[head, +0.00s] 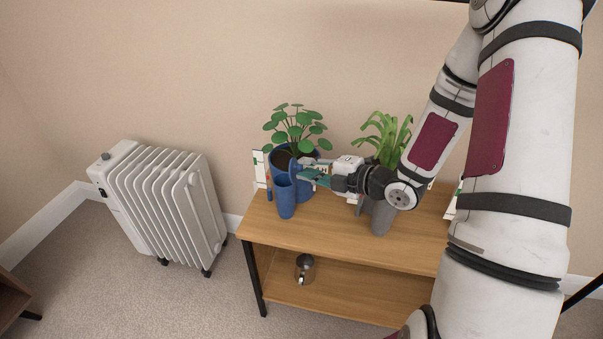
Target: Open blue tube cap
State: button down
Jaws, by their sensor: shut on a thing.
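The blue tube (285,200) stands upright on the wooden table, near its left end, in front of a blue plant pot. Its blue cap (294,178) appears as a disc on edge at the right side of the tube's rim. My gripper (306,176) reaches in from the right, with its greenish fingers at the cap, and is shut on it. Whether the cap is still joined to the tube is too small to tell. The fingertips are partly hidden at the cap.
A leafy plant stands in a blue pot (278,160) behind the tube. Another plant in a grey pot (383,217) stands close under my wrist. A metal pot (305,268) sits on the lower shelf. A white radiator (165,205) stands left of the wooden table (330,237).

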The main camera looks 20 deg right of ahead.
jog(key=f+t+y+b, duration=0.1)
jog(key=b, duration=0.1)
jog(key=d+f+m+t+y+b, duration=0.1)
jog(key=b, duration=0.2)
jog(key=shift+s+d+t, duration=0.1)
jog(key=shift+s+t, duration=0.2)
jog(key=shift+s, duration=0.1)
jog(key=b, duration=0.1)
jog(key=t+b, duration=0.1)
jog(key=shift+s+d+f+m+y+b, duration=0.1)
jog(key=shift+s+d+m+y+b, duration=0.05)
jog(key=shift+m+y+b, duration=0.2)
jog(key=c, duration=1.5)
grip_release()
notch_tip(320, 180, up, 10)
jog(key=shift+r, duration=0.1)
